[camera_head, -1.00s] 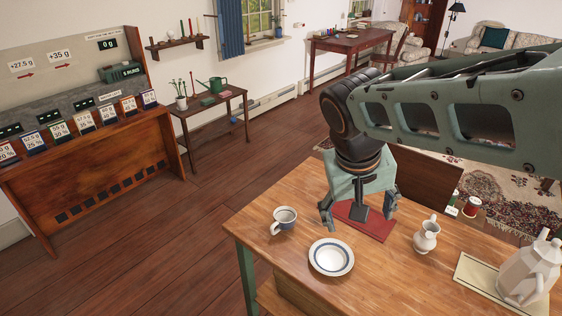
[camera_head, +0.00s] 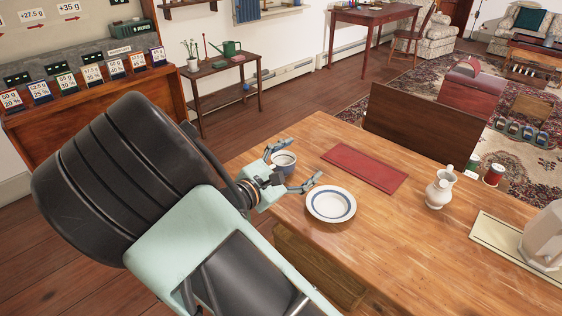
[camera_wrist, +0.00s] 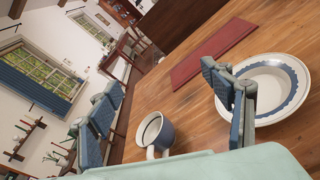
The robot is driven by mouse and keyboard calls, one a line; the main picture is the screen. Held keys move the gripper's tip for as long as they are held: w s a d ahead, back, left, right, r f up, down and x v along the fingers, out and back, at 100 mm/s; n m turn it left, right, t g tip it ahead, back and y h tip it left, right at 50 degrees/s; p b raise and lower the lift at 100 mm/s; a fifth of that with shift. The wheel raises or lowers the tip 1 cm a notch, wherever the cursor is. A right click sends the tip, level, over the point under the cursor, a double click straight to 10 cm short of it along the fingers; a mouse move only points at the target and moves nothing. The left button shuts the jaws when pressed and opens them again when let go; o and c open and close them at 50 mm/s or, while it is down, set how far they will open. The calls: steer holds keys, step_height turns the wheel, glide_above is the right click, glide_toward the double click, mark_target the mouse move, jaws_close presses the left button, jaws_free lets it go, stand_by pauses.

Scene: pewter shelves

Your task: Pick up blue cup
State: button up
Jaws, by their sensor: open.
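The blue cup (camera_head: 283,161) stands upright near the left edge of the wooden table, partly hidden by my gripper in the head view. In the wrist view the cup (camera_wrist: 157,133) shows blue outside and pale inside, with its light handle towards the camera. My gripper (camera_head: 297,165) is open and empty, its fingers reaching towards the cup from the left. In the wrist view the fingers (camera_wrist: 170,110) are spread wide, with the cup apart from them, in the gap and closer to the left finger.
A white plate with a blue ring (camera_head: 331,204) sits close beside the cup, near my right finger in the wrist view. A red mat (camera_head: 365,169), a white pitcher (camera_head: 439,190) and a pale pot (camera_head: 545,238) are farther right. Bare wood lies between them.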

mark_target(279, 166)
steer(key=a+f+n+t+y+b, duration=0.1)
steer(key=a+f+n, duration=0.2)
steer(key=w+a+f+n+t+y, duration=0.1)
steer(key=a+f+n, duration=0.1)
steer(key=f+n, duration=0.1)
steer(key=a+f+n+t+y+b, duration=0.1)
steer(key=a+f+n+t+y, duration=0.1)
steer(key=a+f+n, duration=0.1)
steer(key=shift+w+a+f+n+b, duration=0.1)
steer(key=shift+w+a+n+b, duration=0.2)
steer(key=shift+w, duration=0.05)
steer(key=b+x, duration=0.3)
steer(key=x, duration=0.7)
steer(key=shift+w+d+f, duration=0.1)
steer(key=shift+w+d, duration=0.05)
steer(key=shift+w, duration=0.15)
steer(key=c, duration=1.4)
steer(key=shift+o, duration=0.2)
